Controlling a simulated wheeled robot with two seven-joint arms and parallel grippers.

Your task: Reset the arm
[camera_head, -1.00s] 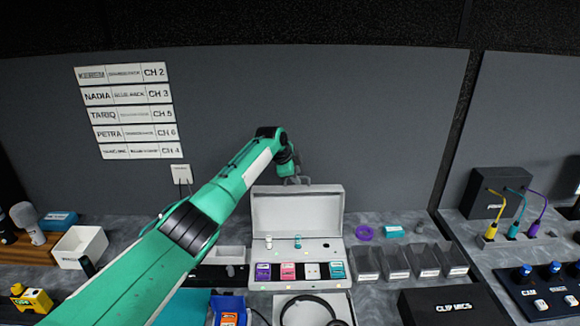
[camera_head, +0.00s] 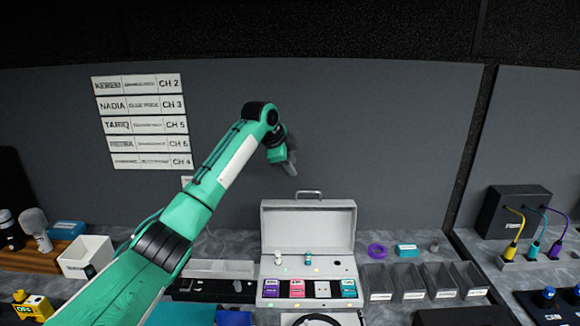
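My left arm (camera_head: 205,195) comes in from the lower left and reaches up over the bench, in front of the grey back wall. My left gripper (camera_head: 290,168) hangs in free air above and behind the open grey case (camera_head: 308,228). It points down and is small and blurred, so its fingers cannot be told apart. I see nothing in it. My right gripper is not in view.
A white bin (camera_head: 86,257) stands left. A black box with coloured cables (camera_head: 513,214) is at right. Name strips (camera_head: 145,122) hang on the wall.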

